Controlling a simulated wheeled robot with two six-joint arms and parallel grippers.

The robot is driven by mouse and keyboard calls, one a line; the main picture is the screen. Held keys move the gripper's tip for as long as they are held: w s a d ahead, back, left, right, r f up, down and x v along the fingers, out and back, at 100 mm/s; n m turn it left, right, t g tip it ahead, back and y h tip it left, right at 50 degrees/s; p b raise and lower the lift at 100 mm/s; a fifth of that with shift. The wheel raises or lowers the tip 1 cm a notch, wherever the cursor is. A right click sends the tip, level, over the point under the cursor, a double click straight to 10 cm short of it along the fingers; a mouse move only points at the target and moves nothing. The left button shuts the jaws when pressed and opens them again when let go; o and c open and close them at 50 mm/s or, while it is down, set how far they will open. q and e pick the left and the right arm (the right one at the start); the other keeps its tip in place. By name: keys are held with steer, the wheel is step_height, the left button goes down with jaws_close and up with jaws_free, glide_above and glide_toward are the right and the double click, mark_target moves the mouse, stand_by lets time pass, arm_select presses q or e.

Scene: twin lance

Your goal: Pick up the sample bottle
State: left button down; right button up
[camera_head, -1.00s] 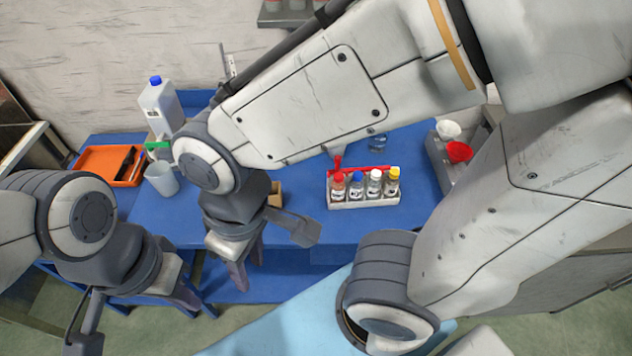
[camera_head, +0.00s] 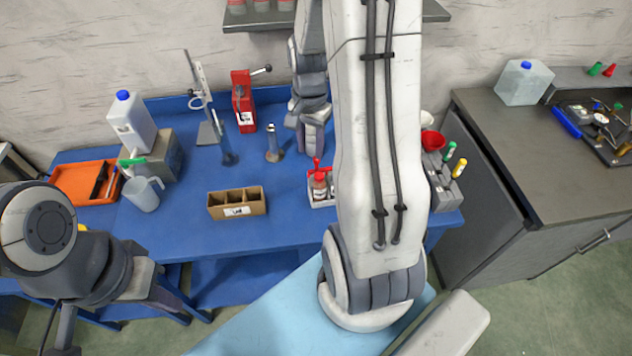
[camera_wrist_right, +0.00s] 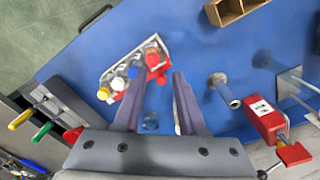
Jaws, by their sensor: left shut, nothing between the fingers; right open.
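Several small bottles with coloured caps stand in a white rack (camera_wrist_right: 150,43); which is the sample bottle I cannot tell. In the right wrist view a yellow-capped bottle (camera_wrist_right: 103,94) and a blue-capped bottle (camera_wrist_right: 133,72) show. In the head view my right arm hides most of the rack; a red-capped bottle (camera_head: 320,182) still shows. My right gripper (camera_wrist_right: 157,77) is open and empty, pointing down over the table, with the rack beyond and left of its fingertips. In the head view my right gripper (camera_head: 312,142) is behind the rack. My left gripper (camera_head: 180,300) is shut and empty at the table's front edge.
An empty cardboard divider box (camera_head: 237,203) stands left of the rack. A metal cylinder (camera_head: 273,148), a red device (camera_head: 243,100) and a stand (camera_head: 206,110) are behind it. A grey holder (camera_head: 440,180) stands right. The blue table's front middle (camera_head: 200,240) is clear.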

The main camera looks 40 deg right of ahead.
mark_target(319, 175)
steer(key=shift+m, duration=0.5)
steer(key=f, duration=0.1)
steer(key=d+f, duration=0.1)
steer(key=f, duration=0.1)
steer(key=d+f+p, duration=0.1)
steer(key=f, duration=0.1)
steer(key=shift+s+f, duration=0.1)
steer(key=shift+s, duration=0.2)
steer(key=shift+d+f+p, duration=0.1)
steer(key=shift+f+p, duration=0.9)
steer(key=shift+f, duration=1.95)
jaws_close()
